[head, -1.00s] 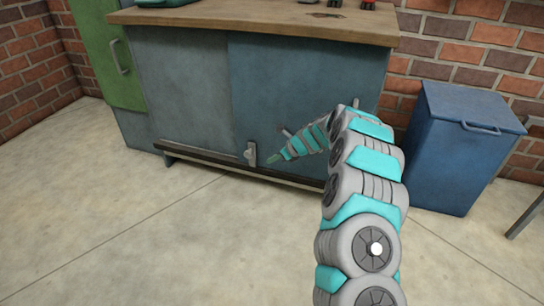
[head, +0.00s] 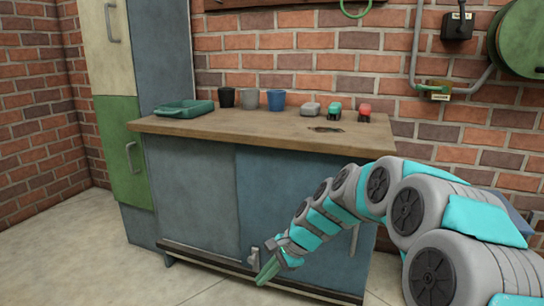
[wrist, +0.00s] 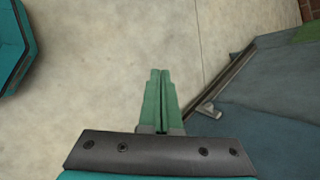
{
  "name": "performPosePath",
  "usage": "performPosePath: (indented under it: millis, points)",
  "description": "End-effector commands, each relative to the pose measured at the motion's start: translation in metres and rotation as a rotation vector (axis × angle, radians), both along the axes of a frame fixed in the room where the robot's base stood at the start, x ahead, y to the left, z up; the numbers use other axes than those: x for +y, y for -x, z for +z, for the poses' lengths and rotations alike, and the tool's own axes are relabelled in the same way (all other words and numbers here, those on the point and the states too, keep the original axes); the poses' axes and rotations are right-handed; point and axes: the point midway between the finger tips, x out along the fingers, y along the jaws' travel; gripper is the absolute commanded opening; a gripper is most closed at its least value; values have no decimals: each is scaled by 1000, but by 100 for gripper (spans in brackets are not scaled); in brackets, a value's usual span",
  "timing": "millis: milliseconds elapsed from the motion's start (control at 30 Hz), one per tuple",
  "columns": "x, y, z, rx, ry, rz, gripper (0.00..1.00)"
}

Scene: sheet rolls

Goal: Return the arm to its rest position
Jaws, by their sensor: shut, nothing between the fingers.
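My gripper (head: 268,268) hangs at the end of my grey and teal arm, in front of the lower part of the blue workbench cabinet (head: 190,190) in the head view. Its green fingers point down and to the left. In the wrist view the two fingers (wrist: 160,95) lie together with nothing between them, above the bare floor (wrist: 120,45).
A tall cabinet (head: 120,120) stands at the left. The floor in front is clear.

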Motion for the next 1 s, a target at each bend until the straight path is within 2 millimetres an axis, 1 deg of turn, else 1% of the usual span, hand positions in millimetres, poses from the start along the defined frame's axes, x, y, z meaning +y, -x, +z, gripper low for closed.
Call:
performPosePath:
  millis: [33,233,300,367,400,467,500,567,600,667,700,800,900,1000]
  points:
    - [-5,19,13,-27,28,59,0]
    - [-30,96,38,-97,142,311,0]
    - [-41,124,42,-112,184,395,0]
    - [-52,145,47,-128,220,464,0]
    - [-59,161,50,-134,241,510,0]
    - [-71,184,52,-138,276,579,0]
    - [-79,199,54,-141,299,623,0]
    - [-92,222,57,-144,330,686,0]
    - [-101,237,57,-141,352,729,0]
    - [-113,258,60,-142,384,789,0]
    - [-122,273,60,-135,401,827,0]
    - [-141,306,60,-120,436,912,0]
    - [-156,331,60,-107,464,974,0]
    - [-165,347,59,-94,476,1014,0]
